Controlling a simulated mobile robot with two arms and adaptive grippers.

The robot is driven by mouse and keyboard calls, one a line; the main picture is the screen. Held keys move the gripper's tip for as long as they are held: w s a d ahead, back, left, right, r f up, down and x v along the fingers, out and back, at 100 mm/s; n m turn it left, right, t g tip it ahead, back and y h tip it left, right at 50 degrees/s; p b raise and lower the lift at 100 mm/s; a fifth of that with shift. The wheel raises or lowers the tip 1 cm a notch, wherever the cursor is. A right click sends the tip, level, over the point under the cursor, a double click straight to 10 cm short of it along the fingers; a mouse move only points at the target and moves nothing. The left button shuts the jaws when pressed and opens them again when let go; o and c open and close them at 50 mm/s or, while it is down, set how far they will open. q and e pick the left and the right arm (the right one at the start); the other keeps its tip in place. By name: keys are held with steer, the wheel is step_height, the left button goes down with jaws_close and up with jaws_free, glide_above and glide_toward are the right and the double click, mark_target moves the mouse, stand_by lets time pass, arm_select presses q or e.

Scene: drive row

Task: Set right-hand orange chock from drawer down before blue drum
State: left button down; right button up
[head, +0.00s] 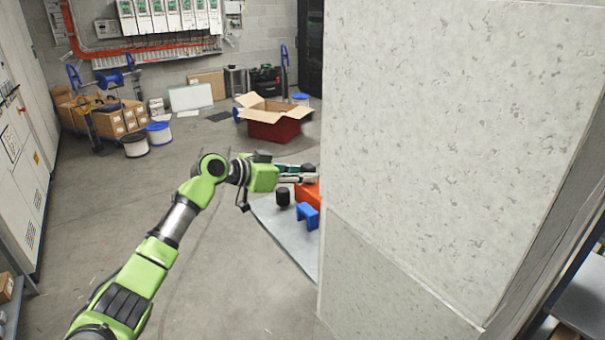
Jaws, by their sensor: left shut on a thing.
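My left gripper (298,175) reaches in from the left over a light grey surface (284,229), its fingertips at the edge of a big pale panel. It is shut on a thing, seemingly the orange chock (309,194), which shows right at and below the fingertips. The panel hides the chock's right side, so I cannot tell whether it touches the surface. A small blue block with a notch (307,216) stands just in front of it. A dark short cylinder (283,196) stands to the left. I cannot pick out the blue drum for certain. My right gripper is not in view.
The pale speckled panel (450,130) fills the right side and blocks the view. Grey cabinets (22,130) line the left. The middle floor is clear.

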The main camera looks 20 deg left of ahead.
arm_select(q)
steer(key=c, duration=2)
jaws_free()
steer(key=shift+f, duration=0.1)
steer(key=o, duration=0.3)
